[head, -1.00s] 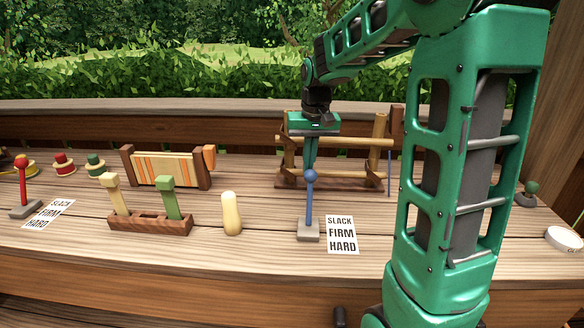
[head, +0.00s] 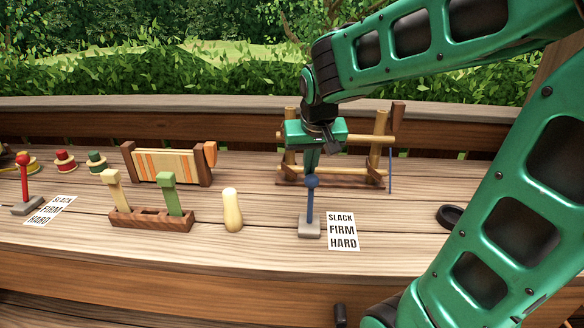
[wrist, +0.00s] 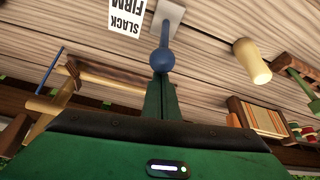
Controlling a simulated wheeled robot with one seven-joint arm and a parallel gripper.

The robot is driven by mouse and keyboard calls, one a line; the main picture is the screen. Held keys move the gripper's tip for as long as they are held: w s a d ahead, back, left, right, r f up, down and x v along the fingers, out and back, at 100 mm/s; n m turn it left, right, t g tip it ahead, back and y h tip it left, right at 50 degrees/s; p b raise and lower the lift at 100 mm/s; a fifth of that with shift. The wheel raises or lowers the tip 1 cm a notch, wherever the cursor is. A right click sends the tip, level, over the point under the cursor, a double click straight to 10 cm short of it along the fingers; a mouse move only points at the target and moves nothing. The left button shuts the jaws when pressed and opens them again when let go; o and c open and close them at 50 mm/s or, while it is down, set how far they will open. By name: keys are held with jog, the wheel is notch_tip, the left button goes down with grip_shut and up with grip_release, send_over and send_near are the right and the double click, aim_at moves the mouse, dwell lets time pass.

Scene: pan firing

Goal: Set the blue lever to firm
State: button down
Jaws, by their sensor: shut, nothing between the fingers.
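The blue lever (head: 310,205) has a round blue knob and stands about upright on a grey base. A white card (head: 343,231) reading SLACK, FIRM, HARD lies just right of its base. My gripper (head: 311,166) is shut and points down right behind the knob, its fingertips partly hidden by it. In the wrist view the blue knob (wrist: 162,55) sits in front of the closed fingers (wrist: 162,98). I cannot tell whether they touch.
A red lever (head: 23,180) with its own card stands at the far left. A wooden block with handles (head: 150,218) and a pale peg (head: 232,210) stand left of the blue lever. A wooden frame (head: 335,165) stands behind my gripper.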

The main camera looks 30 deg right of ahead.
dwell(0.3)
jog(key=shift+r, duration=0.15)
jog(key=v, duration=1)
jog(key=shift+a+r, duration=0.15)
jog(key=shift+r, duration=0.1)
jog(key=s+d+f+m+g+y, duration=0.1)
jog(key=s+d+f+g, duration=0.1)
jog(key=s+f, duration=0.6)
jog(key=s+d+f+g+y, duration=0.1)
jog(key=s+d+f+g, duration=0.1)
jog(key=s+f, duration=0.5)
jog(key=s+d, duration=0.1)
jog(key=s, duration=0.4)
jog(key=shift+s+d+f+m, duration=0.2)
jog(key=shift+d+f+m, duration=0.05)
jog(key=shift+f+m, duration=0.15)
jog(key=shift+w+f+g, duration=0.2)
jog(key=shift+w+g, duration=0.1)
jog(key=shift+w, duration=0.3)
